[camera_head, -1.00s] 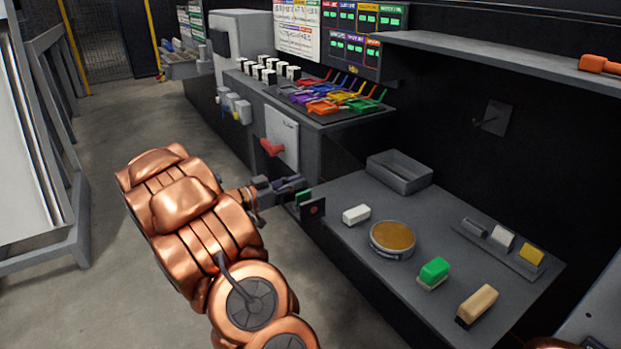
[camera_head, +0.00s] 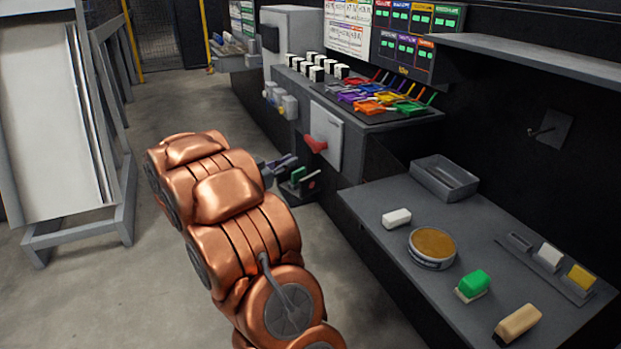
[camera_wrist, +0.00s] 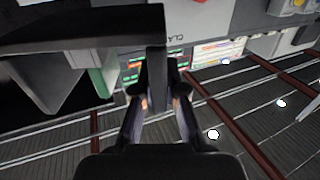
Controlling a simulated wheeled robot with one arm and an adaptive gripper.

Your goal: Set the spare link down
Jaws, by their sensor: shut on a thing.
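My gripper (camera_head: 285,172) is out past the left end of the grey bench, over the floor gap by the wall units. In the wrist view my gripper (camera_wrist: 157,95) is shut on a dark grey piece, which I take to be the spare link (camera_wrist: 155,75). A broad dark plate of it spans the upper left of that view. In the head view the spare link (camera_head: 300,183) is a small dark piece with a green strip and a red spot, held clear of the bench. My copper arm hides part of the view below it.
The grey bench (camera_head: 390,265) carries a grey tray (camera_head: 443,180), a white block (camera_head: 397,218), a round tan-topped tin (camera_head: 432,247), a green-topped brush (camera_head: 473,285) and a tan block (camera_head: 518,322). A red handle (camera_head: 316,144) juts from the cabinet.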

